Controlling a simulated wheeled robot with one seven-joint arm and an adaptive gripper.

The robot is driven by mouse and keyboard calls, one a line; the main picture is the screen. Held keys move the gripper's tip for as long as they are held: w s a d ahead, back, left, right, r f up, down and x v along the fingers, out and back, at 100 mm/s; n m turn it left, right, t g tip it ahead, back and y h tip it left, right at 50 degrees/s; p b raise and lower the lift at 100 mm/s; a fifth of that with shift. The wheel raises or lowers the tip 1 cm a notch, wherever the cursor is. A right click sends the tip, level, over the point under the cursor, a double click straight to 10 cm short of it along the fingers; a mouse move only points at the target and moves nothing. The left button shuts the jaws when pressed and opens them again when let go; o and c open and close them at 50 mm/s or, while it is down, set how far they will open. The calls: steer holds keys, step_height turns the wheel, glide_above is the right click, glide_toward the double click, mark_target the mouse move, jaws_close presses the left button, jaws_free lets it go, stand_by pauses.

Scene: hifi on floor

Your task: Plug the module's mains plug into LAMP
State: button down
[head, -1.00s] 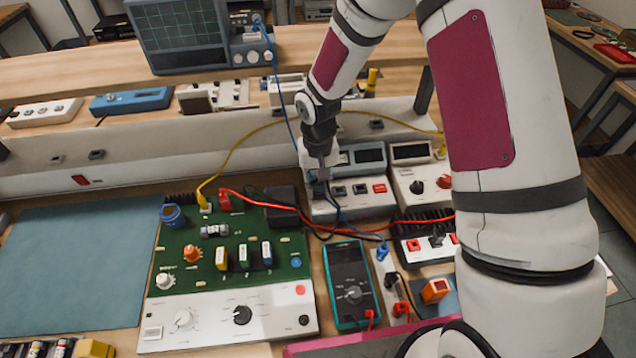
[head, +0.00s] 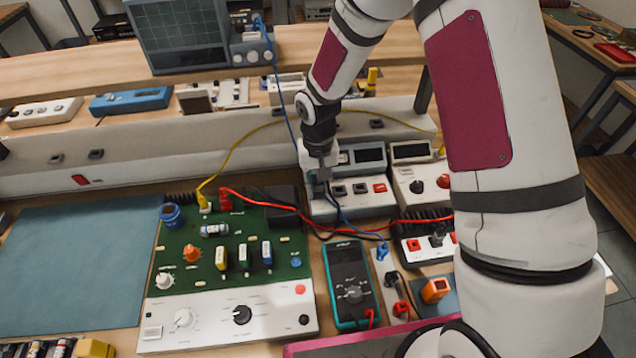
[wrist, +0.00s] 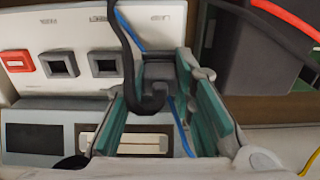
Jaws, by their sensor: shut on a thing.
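A dark mains plug (wrist: 157,72) sits between the teal fingers of my gripper (wrist: 160,85), with a black cord looping up from it in the wrist view. My gripper (head: 323,178) is shut on the plug, fingers pointing down at the left end of a white socket panel (head: 358,205). In the wrist view this panel (wrist: 85,30) shows a red switch (wrist: 17,61), two open square sockets and upside-down labels too blurred to read surely. The plug is in line with the third label. Whether it is seated or just above a socket is hidden.
A green circuit board (head: 230,250) and a teal multimeter (head: 350,285) lie in front. A black block (head: 281,204) stands left of the panel, and a white box (head: 418,185) right of it. Red, blue and yellow leads cross close by. A blue mat (head: 75,260) lies clear at left.

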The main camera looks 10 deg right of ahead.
steer(key=c, duration=1.3)
jaws_free()
steer(key=shift+r, duration=0.15)
steer(key=shift+r+p, duration=0.9)
steer(key=shift+r, duration=7.45)
